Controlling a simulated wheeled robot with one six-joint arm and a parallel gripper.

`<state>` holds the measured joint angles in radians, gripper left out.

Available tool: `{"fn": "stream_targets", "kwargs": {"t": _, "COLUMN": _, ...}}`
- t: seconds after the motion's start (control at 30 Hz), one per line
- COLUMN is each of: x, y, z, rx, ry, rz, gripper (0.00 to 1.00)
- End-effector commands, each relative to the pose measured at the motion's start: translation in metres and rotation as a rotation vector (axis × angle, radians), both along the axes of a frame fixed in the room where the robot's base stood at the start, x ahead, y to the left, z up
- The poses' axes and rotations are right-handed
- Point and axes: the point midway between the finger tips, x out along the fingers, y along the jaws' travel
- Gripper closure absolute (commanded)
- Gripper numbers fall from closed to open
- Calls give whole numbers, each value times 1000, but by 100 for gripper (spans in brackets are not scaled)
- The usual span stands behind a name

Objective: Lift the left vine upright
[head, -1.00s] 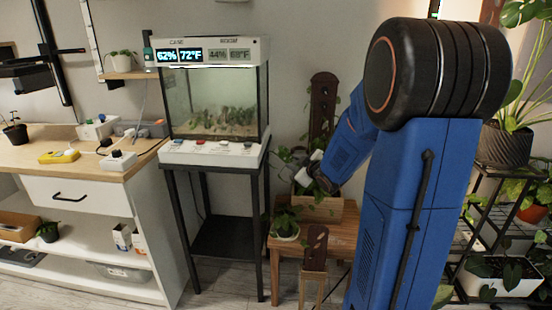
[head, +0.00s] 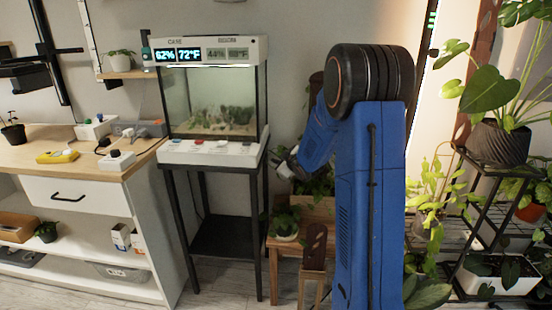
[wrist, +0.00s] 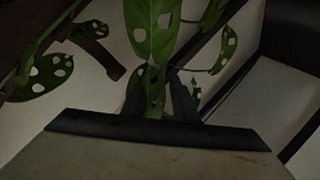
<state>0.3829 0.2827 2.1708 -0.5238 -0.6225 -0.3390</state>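The vine (wrist: 153,38) shows large in the wrist view, with holed green leaves; its stem runs down between the two dark fingers of my gripper (wrist: 158,95). The fingers appear closed on the stem. In the head view my gripper (head: 287,166) is raised beside the terrarium stand, above and left of the wooden planter box (head: 318,209). Green leaves (head: 320,184) show above the box under my arm. A brown moss pole (head: 317,84) stands behind, mostly hidden by my arm. The lower part of the vine is hidden.
A terrarium (head: 212,100) on a black stand is close to the left of my gripper. A small potted plant (head: 285,224) and a short brown pole (head: 315,247) stand by the wooden stool (head: 287,250). A black plant rack (head: 470,215) is on the right.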

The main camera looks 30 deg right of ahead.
Motion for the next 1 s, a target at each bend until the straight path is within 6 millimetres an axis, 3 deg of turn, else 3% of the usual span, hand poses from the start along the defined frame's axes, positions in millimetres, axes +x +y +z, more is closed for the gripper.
{"fn": "stream_targets", "kwargs": {"t": 0.23, "x": 24, "y": -1, "z": -8, "rx": -1, "ry": 1, "rz": 1, "gripper": 74}}
{"fn": "stream_targets", "kwargs": {"t": 0.63, "x": 29, "y": -2, "z": -9, "rx": -1, "ry": -1, "rz": 1, "gripper": 74}}
{"fn": "stream_targets", "kwargs": {"t": 0.73, "x": 29, "y": -2, "z": -9, "rx": -1, "ry": -1, "rz": 1, "gripper": 98}}
{"fn": "stream_targets", "kwargs": {"t": 0.77, "x": 29, "y": -2, "z": -9, "rx": -1, "ry": -1, "rz": 1, "gripper": 100}}
{"fn": "stream_targets", "kwargs": {"t": 1.0, "x": 29, "y": -2, "z": -9, "rx": -1, "ry": 0, "rz": 0, "gripper": 100}}
